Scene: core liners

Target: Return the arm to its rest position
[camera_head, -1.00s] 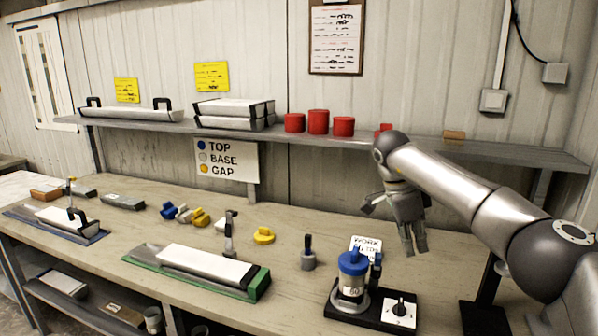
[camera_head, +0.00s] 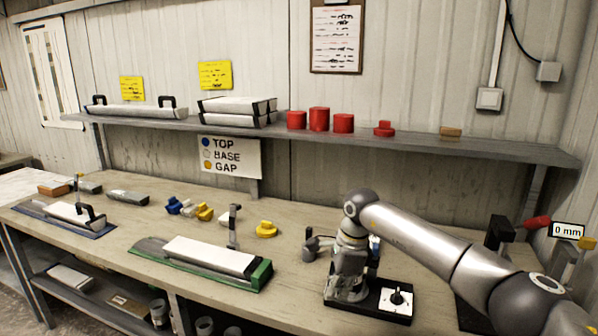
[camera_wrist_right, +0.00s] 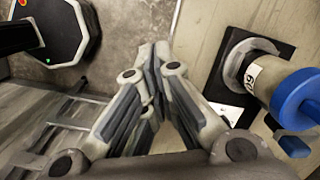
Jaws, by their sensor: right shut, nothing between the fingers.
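My right arm (camera_head: 415,232) comes in from the right of the head view. Its gripper (camera_head: 345,292) hangs low at the front of the workbench, over the left part of the black device, and hides much of it. The gripper fingers (camera_wrist_right: 158,60) come together in the right wrist view with nothing between them. In that view a jar with a blue cap (camera_wrist_right: 292,90) stands to the right of the fingers, apart from them. My left gripper is not in view.
The black device's dial plate (camera_head: 396,300) is at the front edge. A green tray (camera_head: 262,274) with a white core liner lies to its left. A shelf (camera_head: 480,146) with red caps (camera_head: 319,119) runs along the wall. A black stand with a red handle (camera_head: 537,221) is at the right.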

